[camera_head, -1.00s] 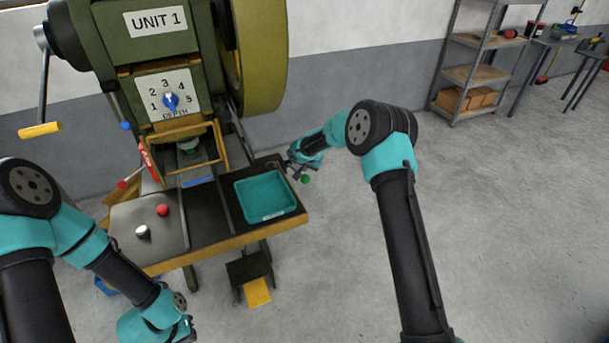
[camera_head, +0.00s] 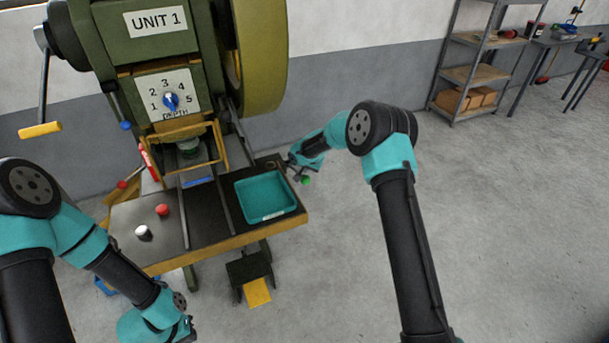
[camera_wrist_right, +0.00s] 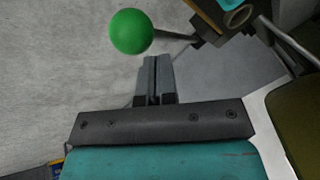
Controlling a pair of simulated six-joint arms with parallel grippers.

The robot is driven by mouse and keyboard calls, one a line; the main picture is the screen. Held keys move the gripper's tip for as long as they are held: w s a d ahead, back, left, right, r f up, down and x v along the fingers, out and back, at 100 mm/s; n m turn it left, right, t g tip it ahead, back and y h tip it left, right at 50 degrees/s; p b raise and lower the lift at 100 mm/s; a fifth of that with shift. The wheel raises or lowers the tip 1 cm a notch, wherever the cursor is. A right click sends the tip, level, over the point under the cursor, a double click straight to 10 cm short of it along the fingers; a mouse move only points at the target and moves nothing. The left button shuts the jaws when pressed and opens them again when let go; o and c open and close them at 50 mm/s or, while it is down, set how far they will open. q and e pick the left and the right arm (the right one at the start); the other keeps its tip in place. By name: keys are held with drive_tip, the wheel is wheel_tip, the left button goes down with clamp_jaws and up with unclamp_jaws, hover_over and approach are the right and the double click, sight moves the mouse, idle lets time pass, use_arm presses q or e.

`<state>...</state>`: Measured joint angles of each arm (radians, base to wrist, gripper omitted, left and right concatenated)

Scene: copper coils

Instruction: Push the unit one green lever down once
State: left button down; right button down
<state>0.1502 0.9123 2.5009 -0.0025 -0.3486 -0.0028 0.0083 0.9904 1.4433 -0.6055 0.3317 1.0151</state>
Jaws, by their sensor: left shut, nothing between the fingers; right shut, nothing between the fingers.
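The green lever knob (camera_head: 306,180) is at the right edge of the unit one press table. In the right wrist view the round green knob (camera_wrist_right: 131,31) sits on a thin dark rod running right to a bracket. My right gripper (camera_head: 297,172) is beside the lever; its shut fingers (camera_wrist_right: 154,78) show just below the rod, empty. I cannot tell whether they touch the rod. My left gripper (camera_head: 188,328) is low at the bottom of the head view, away from the table, shut and mostly hidden by its own wrist.
The press (camera_head: 150,60) is labelled UNIT 1 and has a depth dial (camera_head: 170,101). A teal tray (camera_head: 270,216), a red button (camera_head: 162,210) and a white-topped button (camera_head: 143,232) are on its table. A pedal (camera_head: 257,291) is below. Open floor lies right.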

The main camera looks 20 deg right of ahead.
sight(307, 176)
drive_tip(key=shift+s+f, duration=0.25)
drive_tip(key=shift+f, duration=0.45)
drive_tip(key=shift+s+f, duration=0.3)
drive_tip(key=shift+f, duration=0.4)
drive_tip(key=shift+s+f, duration=0.25)
drive_tip(key=shift+f, duration=0.45)
idle(2.6)
drive_tip(key=shift+r, duration=0.1)
idle(0.5)
drive_tip(key=shift+w+r, duration=0.35)
drive_tip(key=shift+r, duration=0.55)
drive_tip(key=shift+w+r, duration=0.35)
drive_tip(key=shift+r, duration=0.55)
drive_tip(key=shift+w+r, duration=0.35)
drive_tip(key=shift+r, duration=0.55)
drive_tip(key=shift+w+a+r, duration=0.1)
drive_tip(key=shift+w+r, duration=0.2)
drive_tip(key=shift+r, duration=0.5)
drive_tip(key=shift+w+a+r, duration=0.1)
drive_tip(key=shift+w+r, duration=0.2)
drive_tip(key=shift+r, duration=0.45)
drive_tip(key=shift+w+r, duration=0.3)
drive_tip(key=shift+r, duration=0.5)
